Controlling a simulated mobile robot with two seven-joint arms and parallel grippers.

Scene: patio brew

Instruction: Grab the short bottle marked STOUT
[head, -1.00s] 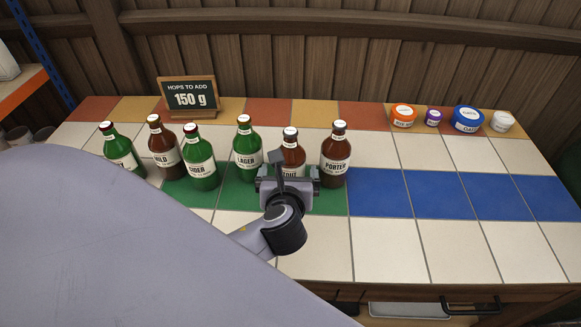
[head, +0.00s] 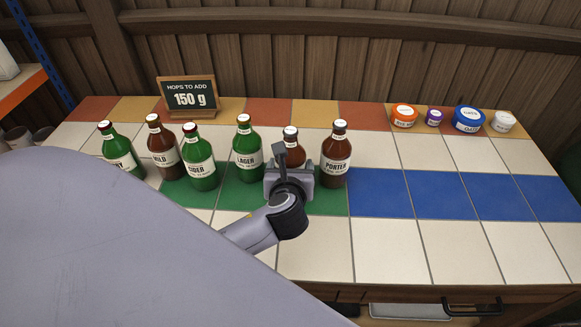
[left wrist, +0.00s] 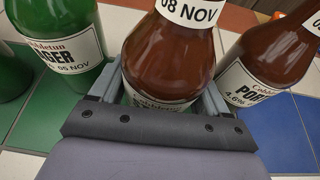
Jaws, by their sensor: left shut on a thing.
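The short brown STOUT bottle (head: 291,137) stands upright on the green tiles between the green LAGER bottle (head: 247,150) and the brown PORTER bottle (head: 335,160). My left gripper (head: 289,172) is in front of it and hides most of its body and label. In the left wrist view, the stout bottle (left wrist: 168,62) sits between the two fingers of my left gripper (left wrist: 157,100), which is shut on it. Its neck tag reads 08 NOV. The lager (left wrist: 62,45) is close on the left and the porter (left wrist: 268,62) close on the right. My right gripper is not in view.
CIDER (head: 200,165), MILD (head: 162,150) and another green bottle (head: 121,155) stand to the left. A chalkboard (head: 188,95) reads 150 g. Several lidded tubs (head: 467,120) stand at the back right. The blue (head: 435,194) and front white tiles are clear.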

